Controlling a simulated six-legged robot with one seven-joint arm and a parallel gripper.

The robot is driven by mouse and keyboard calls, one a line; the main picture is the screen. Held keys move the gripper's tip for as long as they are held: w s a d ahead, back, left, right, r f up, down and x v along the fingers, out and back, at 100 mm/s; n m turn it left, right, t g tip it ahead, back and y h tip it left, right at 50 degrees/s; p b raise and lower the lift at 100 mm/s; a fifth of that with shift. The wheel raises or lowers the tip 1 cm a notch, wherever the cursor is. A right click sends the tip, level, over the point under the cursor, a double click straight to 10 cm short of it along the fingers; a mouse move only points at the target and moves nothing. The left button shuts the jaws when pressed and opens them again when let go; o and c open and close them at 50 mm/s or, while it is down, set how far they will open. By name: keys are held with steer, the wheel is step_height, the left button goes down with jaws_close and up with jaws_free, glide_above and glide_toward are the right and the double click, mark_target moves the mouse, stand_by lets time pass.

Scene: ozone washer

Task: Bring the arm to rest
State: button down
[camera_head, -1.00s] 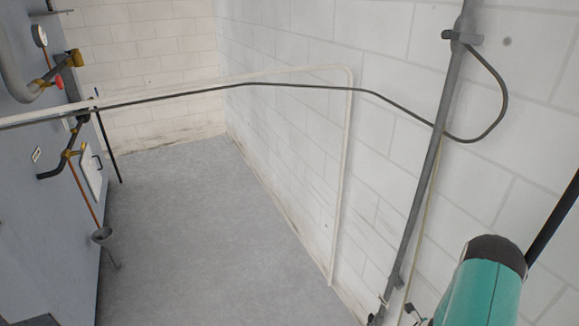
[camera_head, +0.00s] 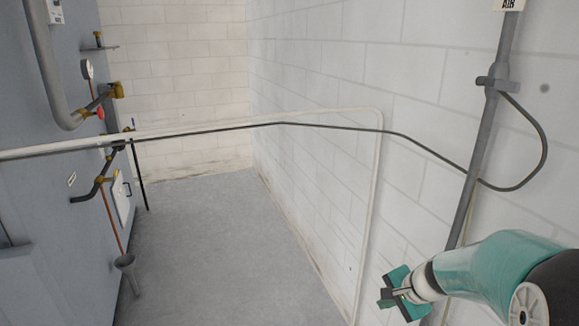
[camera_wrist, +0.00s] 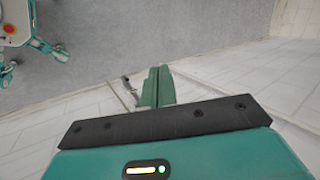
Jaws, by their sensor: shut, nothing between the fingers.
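My gripper (camera_head: 390,292) shows at the lower right of the head view, at the end of my teal and black arm. Whether any part of the arm touches the wall cannot be told.
A grey pipe (camera_head: 468,190) with a looping dark cable runs up the right wall (camera_head: 440,90). The grey floor (camera_head: 215,250) between is clear.

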steer(key=s+a+r+n+h, duration=0.2)
steer(key=s+a+r+n, duration=0.2)
steer(key=s, duration=0.6)
steer(key=s+a+r+n+h, duration=0.1)
steer(key=s+a+r+n, duration=0.3)
steer(key=s+r+n, duration=0.4)
steer(key=shift+s+r+t+h, duration=0.4)
steer(key=shift+s+r, duration=1.1)
steer(key=shift+s, duration=0.05)
